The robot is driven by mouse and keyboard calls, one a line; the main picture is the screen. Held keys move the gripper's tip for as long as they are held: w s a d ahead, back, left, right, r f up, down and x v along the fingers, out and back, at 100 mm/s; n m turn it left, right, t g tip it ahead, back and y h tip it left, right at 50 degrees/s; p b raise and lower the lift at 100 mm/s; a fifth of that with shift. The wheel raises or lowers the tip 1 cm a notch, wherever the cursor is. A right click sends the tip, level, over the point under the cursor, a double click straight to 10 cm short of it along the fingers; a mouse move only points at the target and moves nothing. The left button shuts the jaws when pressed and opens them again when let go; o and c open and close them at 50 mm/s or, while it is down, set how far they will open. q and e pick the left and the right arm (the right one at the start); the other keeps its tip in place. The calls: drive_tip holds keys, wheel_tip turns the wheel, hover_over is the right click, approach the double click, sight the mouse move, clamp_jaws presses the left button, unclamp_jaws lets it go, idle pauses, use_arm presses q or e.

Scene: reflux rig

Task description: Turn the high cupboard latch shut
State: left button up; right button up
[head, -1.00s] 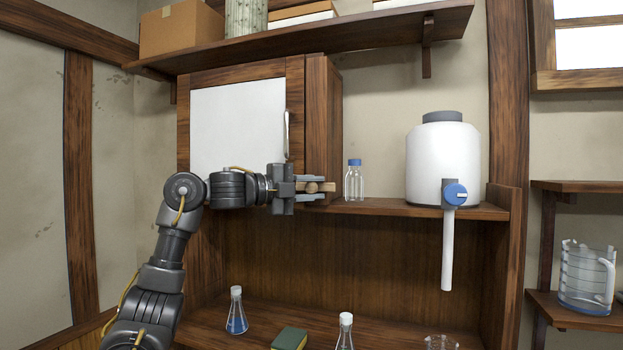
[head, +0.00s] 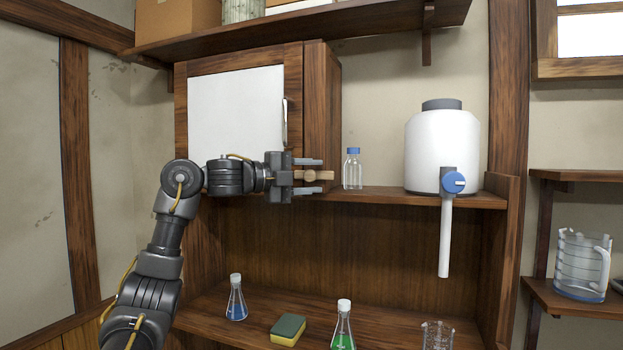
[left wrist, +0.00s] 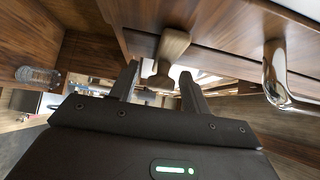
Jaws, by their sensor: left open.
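The cupboard (head: 322,110) hangs on the left, with a white-panelled door (head: 236,115) that looks closed. The latch (head: 325,176), a light wooden bar with a round middle, lies roughly level at the cupboard's lower right. My left gripper (head: 312,176) is open there, one finger above the latch and one below. In the left wrist view the latch (left wrist: 172,45) shows between the tips of my gripper (left wrist: 160,80); whether a finger touches it I cannot tell. My right gripper is out of view.
A metal door handle (head: 286,122) is just above my gripper. A blue-capped bottle (head: 353,170) and a white tank (head: 442,150) stand on the shelf to the right. Flasks (head: 236,302) and a sponge (head: 288,331) are on the lower shelf.

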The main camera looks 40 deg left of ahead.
use_arm(q)
drive_tip(key=b+v, duration=0.3)
drive_tip(key=v, duration=0.7)
drive_tip(key=shift+s, duration=0.25)
drive_tip(key=shift+a, duration=0.1)
